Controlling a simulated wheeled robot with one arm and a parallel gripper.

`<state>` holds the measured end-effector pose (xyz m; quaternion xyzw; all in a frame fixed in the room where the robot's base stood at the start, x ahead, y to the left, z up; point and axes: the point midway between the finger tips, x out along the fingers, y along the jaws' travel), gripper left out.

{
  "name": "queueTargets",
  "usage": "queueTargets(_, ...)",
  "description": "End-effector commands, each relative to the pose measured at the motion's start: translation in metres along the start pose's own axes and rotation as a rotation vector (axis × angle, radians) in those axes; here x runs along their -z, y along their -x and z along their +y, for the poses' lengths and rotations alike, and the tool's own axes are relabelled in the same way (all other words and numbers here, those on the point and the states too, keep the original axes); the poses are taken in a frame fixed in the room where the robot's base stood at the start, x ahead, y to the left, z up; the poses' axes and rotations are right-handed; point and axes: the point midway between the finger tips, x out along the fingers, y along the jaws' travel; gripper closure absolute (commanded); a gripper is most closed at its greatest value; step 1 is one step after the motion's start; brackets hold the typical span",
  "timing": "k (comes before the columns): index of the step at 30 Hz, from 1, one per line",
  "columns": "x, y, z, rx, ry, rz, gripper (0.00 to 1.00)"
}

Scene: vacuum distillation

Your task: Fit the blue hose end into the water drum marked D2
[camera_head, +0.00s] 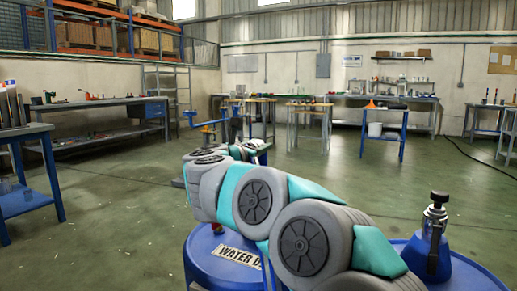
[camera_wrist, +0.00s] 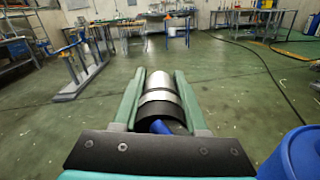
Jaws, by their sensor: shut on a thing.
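My gripper (camera_wrist: 160,73) is shut on the hose end (camera_wrist: 157,98), a cylinder with silver and black bands. A bit of blue hose (camera_wrist: 168,127) shows below it, between the fingers. The hose end points away from the wrist over open floor. In the head view a blue drum (camera_head: 203,252) stands at the bottom centre. Its label (camera_head: 238,256) reads "WATER D"; my arm hides the rest, so I cannot tell its number. My arm also covers much of its top, and no opening shows. A blue drum (camera_wrist: 297,155) also shows at the wrist view's right edge, apart from the gripper.
Another blue drum (camera_head: 465,275) at the lower right carries a blue fitting with a black knob (camera_head: 433,235). A blue stand (camera_wrist: 82,65) is left of the gripper. Workbenches (camera_head: 105,115) line the walls. The green floor between is mostly clear.

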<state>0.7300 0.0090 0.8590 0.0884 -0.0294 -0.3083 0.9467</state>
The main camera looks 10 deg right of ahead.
Motion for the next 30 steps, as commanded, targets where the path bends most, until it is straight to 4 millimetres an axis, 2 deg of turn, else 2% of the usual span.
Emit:
queueTargets(13, 0.000, 0.000, 0.000, -0.001, 0.000, -0.001, 1.00)
queueTargets(30, 0.011, 0.000, -0.002, -0.001, 0.000, -0.001, 1.00)
